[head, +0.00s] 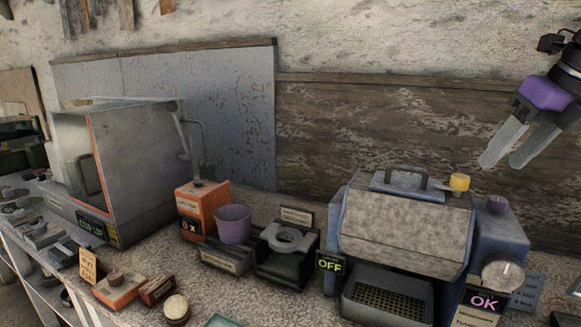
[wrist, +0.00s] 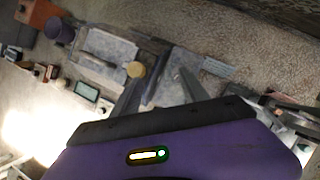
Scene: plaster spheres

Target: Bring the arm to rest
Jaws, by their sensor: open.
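My gripper (head: 512,148) is in the upper right of the head view, raised above the right end of the counter. Its two pale fingers point down and left, with a gap between them and nothing held. In the wrist view its purple body (wrist: 190,145) fills the bottom, and its dark fingers reach up over the counter. The grey machine (head: 405,220) with a handled lid and a yellow knob (head: 460,182) stands below and left of the fingers, apart from them. The rest of my arm is mostly outside the head view.
An orange box (head: 203,207) and a purple cup (head: 233,223) stand mid-counter. A large grey cabinet (head: 140,165) is at the left. A dial (head: 502,276) sits by an OK display (head: 484,301) at the front right. The wall (head: 400,130) is behind; the air around the fingers looks clear.

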